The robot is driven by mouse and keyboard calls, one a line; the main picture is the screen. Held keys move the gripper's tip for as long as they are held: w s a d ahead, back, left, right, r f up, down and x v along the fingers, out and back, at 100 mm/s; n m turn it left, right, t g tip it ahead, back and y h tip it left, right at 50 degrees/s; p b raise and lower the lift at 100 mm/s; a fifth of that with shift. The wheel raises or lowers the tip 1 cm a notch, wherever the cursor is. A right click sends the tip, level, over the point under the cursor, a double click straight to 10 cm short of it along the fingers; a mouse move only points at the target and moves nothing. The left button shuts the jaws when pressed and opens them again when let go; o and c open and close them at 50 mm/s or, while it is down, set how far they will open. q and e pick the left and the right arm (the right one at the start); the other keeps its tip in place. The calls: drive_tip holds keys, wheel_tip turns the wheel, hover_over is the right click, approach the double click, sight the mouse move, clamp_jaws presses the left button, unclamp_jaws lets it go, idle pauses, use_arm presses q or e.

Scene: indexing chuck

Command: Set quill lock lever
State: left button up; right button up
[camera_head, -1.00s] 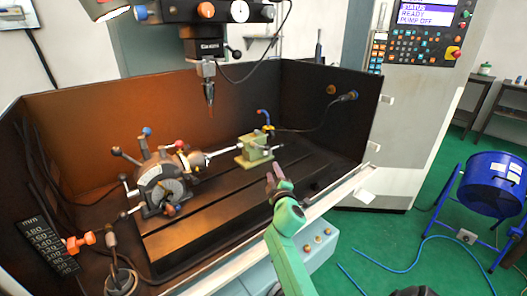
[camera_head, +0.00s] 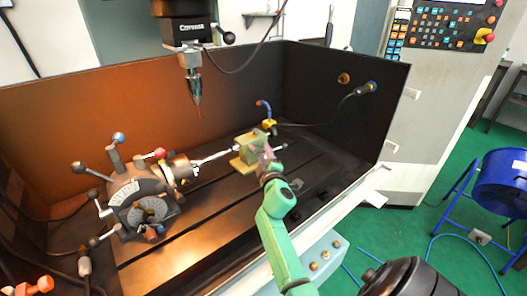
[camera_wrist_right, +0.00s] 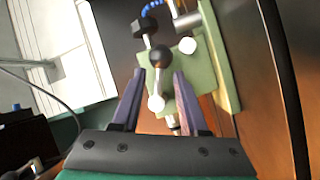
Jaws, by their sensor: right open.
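A green tailstock block (camera_head: 246,152) stands on the slotted machine bed, right of the indexing chuck (camera_head: 146,198). A bright rod lies between chuck and tailstock. In the right wrist view the tailstock (camera_wrist_right: 204,75) fills the upper middle. A short lever with a black knob (camera_wrist_right: 160,56) and a pale rounded end (camera_wrist_right: 156,103) shows between my fingertips; I cannot tell if it is the quill lock lever. A second black knob (camera_wrist_right: 143,27) sits beyond. My right gripper (camera_head: 268,160) is open at the tailstock's near side, its fingers (camera_wrist_right: 158,82) apart on both sides of the lever.
A spindle with a pointed tool (camera_head: 196,95) hangs above the bed. Dark enclosure walls (camera_head: 335,100) rise behind and right. A blue-tipped hose (camera_head: 264,108) stands behind the tailstock.

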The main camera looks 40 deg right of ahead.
drive_tip(key=shift+s+a+r, duration=0.1)
drive_tip(key=shift+c, duration=0.8)
clamp_jaws()
drive_tip(key=shift+r, duration=0.15)
